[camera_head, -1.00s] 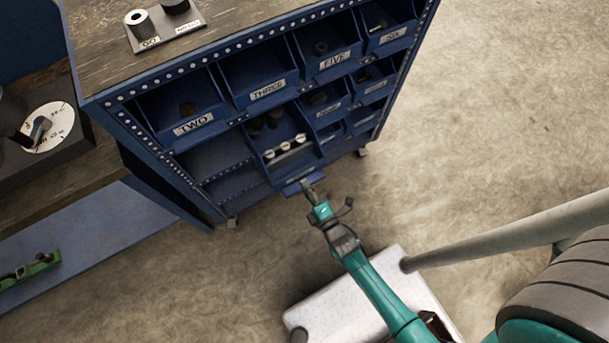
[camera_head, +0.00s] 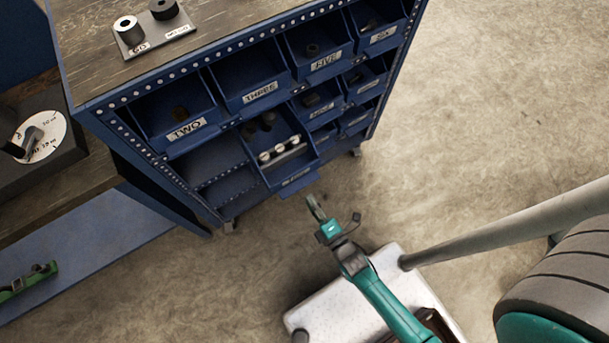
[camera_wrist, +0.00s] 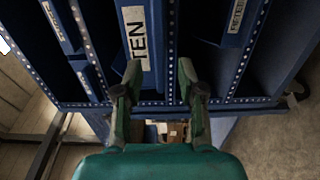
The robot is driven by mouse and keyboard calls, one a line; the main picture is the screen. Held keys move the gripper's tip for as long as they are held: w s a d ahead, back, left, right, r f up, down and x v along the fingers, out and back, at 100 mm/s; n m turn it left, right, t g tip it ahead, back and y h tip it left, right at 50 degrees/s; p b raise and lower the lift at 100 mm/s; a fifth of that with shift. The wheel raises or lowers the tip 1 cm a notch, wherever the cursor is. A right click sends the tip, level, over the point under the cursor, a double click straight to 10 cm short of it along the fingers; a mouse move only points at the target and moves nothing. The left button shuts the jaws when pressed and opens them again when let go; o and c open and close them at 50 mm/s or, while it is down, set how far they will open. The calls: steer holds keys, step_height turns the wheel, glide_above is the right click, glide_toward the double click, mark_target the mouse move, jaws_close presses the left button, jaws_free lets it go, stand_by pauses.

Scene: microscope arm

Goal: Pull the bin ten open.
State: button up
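Bin ten (camera_wrist: 155,62) is a blue bin with a white TEN label, ahead of my gripper (camera_wrist: 159,72) in the wrist view. The two green fingers are spread apart and nothing shows clamped between them. In the head view, my gripper (camera_head: 314,207) is just in front of a blue bin (camera_head: 299,183) that juts out of the rack and holds several silver cylinders. Its label is too small to read there, but its place fits bin ten. A small gap shows between the fingertips and this bin.
The blue rack (camera_head: 90,116) holds other labelled bins, such as TWO (camera_head: 187,130) and THREE (camera_head: 262,93). A neighbouring bin (camera_wrist: 237,20) is at the right in the wrist view. Open floor (camera_head: 480,120) lies right of the rack.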

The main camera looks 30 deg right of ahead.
steer(key=s, duration=0.6)
stand_by(0.4)
steer(key=s+r+m+g, duration=0.1)
steer(key=s+r+m, duration=0.4)
steer(key=r, duration=0.4)
steer(key=s+r+m+g, duration=0.1)
steer(key=s+r+m, duration=0.4)
steer(key=r+m, duration=0.2)
steer(key=s+r+m+g, duration=0.1)
steer(key=s+r+m, duration=0.4)
steer(key=r, duration=0.6)
steer(key=shift+s+r+m, duration=0.3)
steer(key=shift+m, duration=0.2)
